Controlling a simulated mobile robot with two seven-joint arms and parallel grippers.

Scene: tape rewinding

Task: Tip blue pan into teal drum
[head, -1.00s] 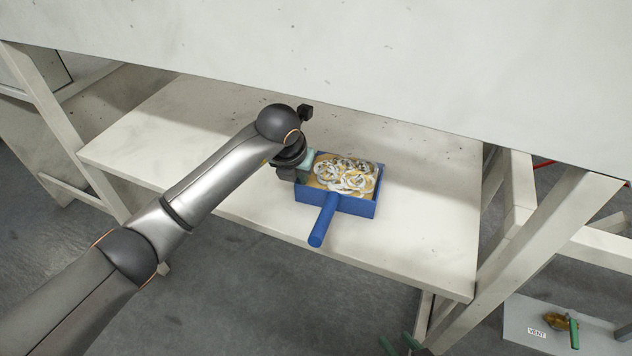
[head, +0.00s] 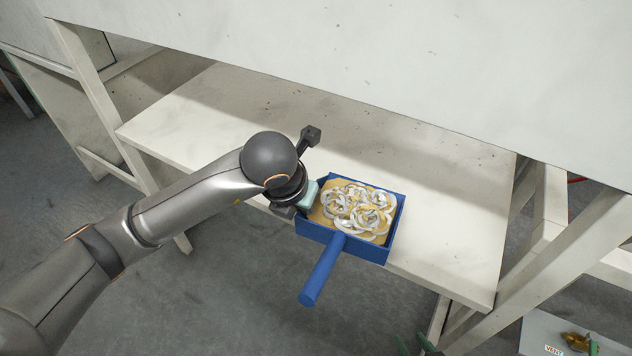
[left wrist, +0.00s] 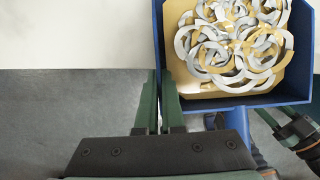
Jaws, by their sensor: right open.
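The blue pan (head: 376,250) is a square tray with a long blue handle (head: 322,272) pointing toward me. It holds tan material and several pale, tangled tape rings (head: 355,210). My left gripper (head: 311,197) is at the pan's left wall. In the left wrist view its green fingers (left wrist: 160,80) are closed on that wall. The pan is in front of the shelf's front edge, with floor beneath its near side. My right gripper (head: 412,340) shows only its green fingertips, apart and empty, at the bottom edge. No teal drum is in view.
The pale shelf (head: 450,225) is bare behind the pan. A large pale panel (head: 400,70) overhangs it, and slanted legs (head: 585,235) stand at the right. Open floor lies in front.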

